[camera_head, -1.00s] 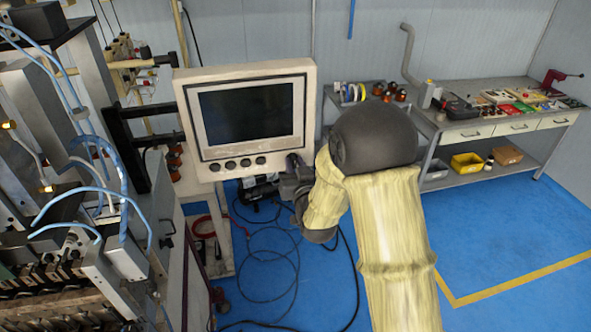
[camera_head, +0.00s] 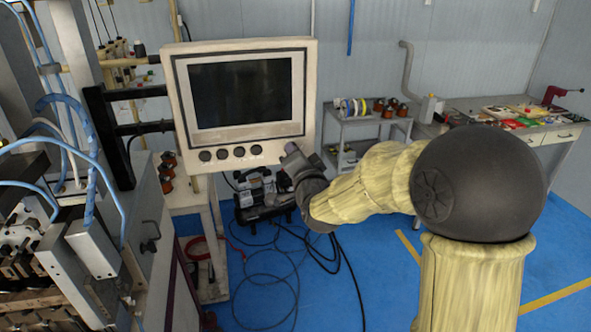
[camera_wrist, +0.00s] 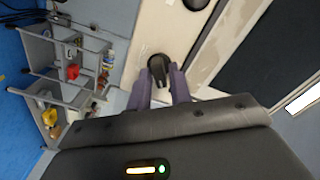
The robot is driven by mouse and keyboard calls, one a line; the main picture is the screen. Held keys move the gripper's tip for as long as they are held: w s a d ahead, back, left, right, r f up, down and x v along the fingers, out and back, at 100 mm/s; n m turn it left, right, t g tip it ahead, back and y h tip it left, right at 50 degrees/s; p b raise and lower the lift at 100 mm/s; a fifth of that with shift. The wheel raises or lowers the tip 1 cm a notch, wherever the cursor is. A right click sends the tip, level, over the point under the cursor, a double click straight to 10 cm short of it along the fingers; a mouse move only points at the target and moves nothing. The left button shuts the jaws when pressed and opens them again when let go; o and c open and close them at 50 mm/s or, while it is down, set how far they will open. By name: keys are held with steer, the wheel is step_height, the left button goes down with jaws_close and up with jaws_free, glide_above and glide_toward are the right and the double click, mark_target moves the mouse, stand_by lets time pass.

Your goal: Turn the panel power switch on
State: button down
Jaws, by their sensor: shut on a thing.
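The control panel (camera_head: 309,100) is a cream box with a dark screen (camera_head: 243,93) and a row of several dark round knobs (camera_head: 239,152) below it. My gripper (camera_head: 291,149) is at the panel's lower right corner, right of that row. In the wrist view, my gripper's two purple-grey fingers (camera_wrist: 161,82) are shut on a black switch knob (camera_wrist: 159,64) on the panel's cream face (camera_wrist: 150,32). A finger stands on each side of the knob. In the head view my gripper hides this knob. I cannot tell its turned position.
A machine with blue hoses (camera_head: 95,190) stands left of the panel, joined by a black bracket (camera_head: 115,120). Behind are a grey cart (camera_head: 365,125) and a workbench (camera_head: 462,104) with small items. Black cables (camera_head: 345,255) lie on the blue floor.

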steer(key=shift+m+b, duration=3.35)
steer(key=shift+m, duration=0.15)
steer(key=c, duration=1.5)
jaws_free()
steer(key=shift+w, duration=0.15)
steer(key=shift+o, duration=0.2)
steer(key=shift+f, duration=0.1)
steer(key=b+v, duration=0.2)
steer(key=v, duration=1.5)
steer(key=shift+s+b, duration=0.25)
steer(key=shift+b, duration=0.05)
